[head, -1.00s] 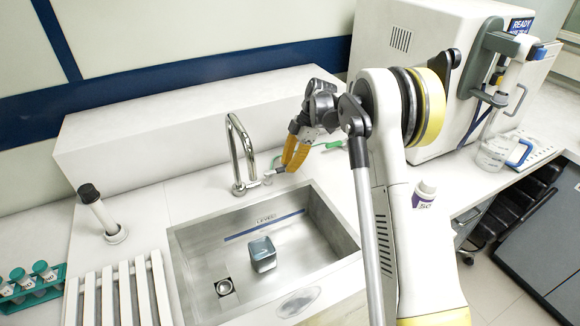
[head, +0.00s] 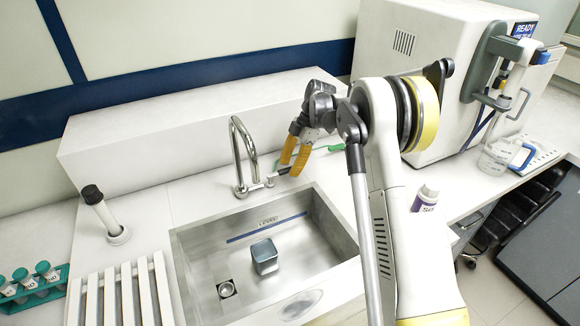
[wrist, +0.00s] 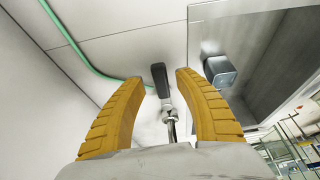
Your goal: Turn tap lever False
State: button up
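The chrome tap (head: 241,188) stands behind the sink, with a tall curved spout. Its lever (head: 279,173) has a dark handle and points to the right of the tap base. My gripper (head: 290,168) has yellow ribbed fingers and is at the lever. In the wrist view the black lever handle (wrist: 160,80) lies between the two open fingertips of my gripper (wrist: 162,77). A gap shows on each side of the handle, so the fingers look apart from it. Its chrome stem runs down toward the palm, where its lower end is hidden.
The steel sink (head: 195,248) holds a blue-grey block (head: 265,256). A green hose (wrist: 80,50) lies on the counter behind the lever. A white drying rack (head: 125,293), a black-capped holder (head: 106,214) and a tube rack (head: 35,290) stand left. A large white machine (head: 430,60) stands right.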

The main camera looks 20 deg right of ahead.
jog(key=shift+d, duration=0.1)
jog(key=v, duration=1.2)
